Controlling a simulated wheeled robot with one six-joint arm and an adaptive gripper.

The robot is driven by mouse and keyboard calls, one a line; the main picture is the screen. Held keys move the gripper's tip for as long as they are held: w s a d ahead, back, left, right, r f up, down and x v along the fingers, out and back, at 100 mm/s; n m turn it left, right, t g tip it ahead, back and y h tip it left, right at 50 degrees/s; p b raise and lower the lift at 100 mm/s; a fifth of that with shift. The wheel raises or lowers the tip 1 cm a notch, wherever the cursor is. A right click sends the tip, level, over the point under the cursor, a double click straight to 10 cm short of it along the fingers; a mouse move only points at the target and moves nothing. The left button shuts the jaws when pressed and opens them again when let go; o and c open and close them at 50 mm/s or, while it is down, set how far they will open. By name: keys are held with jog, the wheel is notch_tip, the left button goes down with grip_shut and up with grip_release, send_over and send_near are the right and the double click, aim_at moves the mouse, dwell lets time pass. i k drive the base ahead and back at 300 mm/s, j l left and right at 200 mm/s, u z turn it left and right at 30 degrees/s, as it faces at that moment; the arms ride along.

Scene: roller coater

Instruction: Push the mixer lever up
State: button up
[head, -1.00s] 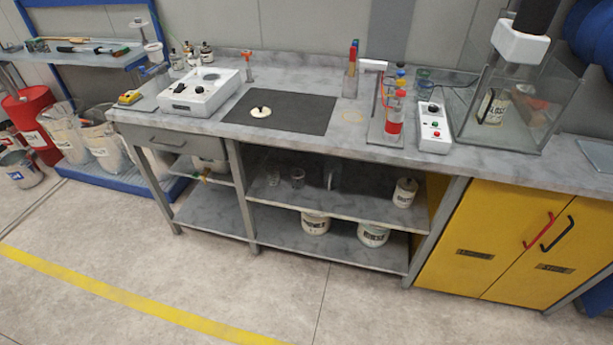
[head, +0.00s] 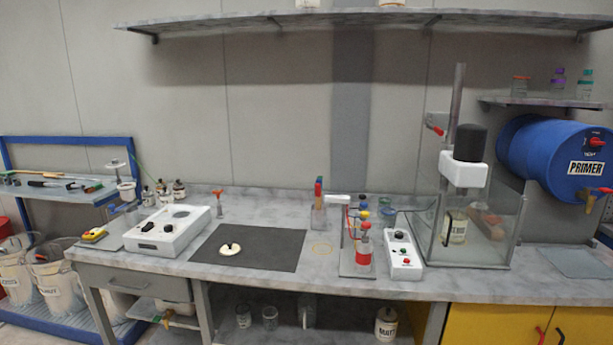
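The mixer (head: 464,172) stands at the right of the bench, with a black motor on a white head and a tall grey post behind it. A small lever with a red end (head: 438,130) sticks out at the left of the post, above the head. Its red end seems to slope down to the right, but it is small and its exact setting is hard to tell. The head sits over a clear-walled tank (head: 500,232) with a labelled can (head: 456,228) inside. My gripper is not in view.
A white control box (head: 402,254) and a stand with a red-filled bottle (head: 362,258) are left of the tank. A blue primer drum (head: 552,155) is at the right. A long shelf (head: 350,18) runs above. A black mat (head: 250,248) lies left of centre.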

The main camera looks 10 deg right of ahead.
aim_at(427, 121)
jog(key=i+j+z, duration=0.1)
jog(key=z, duration=0.7)
jog(key=i+j+z, duration=0.15)
jog(key=j+z, duration=0.2)
jog(key=j, duration=0.3)
jog(key=j+z, duration=0.35)
jog(key=j, duration=0.3)
jog(key=j+z, duration=0.35)
jog(key=j, duration=0.95)
jog(key=k+j, duration=0.1)
jog(key=j, duration=0.5)
jog(key=j+z, duration=0.1)
jog(key=j, duration=0.5)
jog(key=k+j, duration=0.15)
jog(key=j, duration=0.45)
jog(key=j+z, duration=0.1)
jog(key=j, duration=0.55)
jog(key=i+l, duration=0.1)
jog(key=l, duration=0.4)
jog(key=l+z, duration=0.15)
jog(key=l, duration=0.35)
jog(key=i+l, duration=0.2)
jog(key=l, duration=0.3)
jog(key=k+z, duration=0.05)
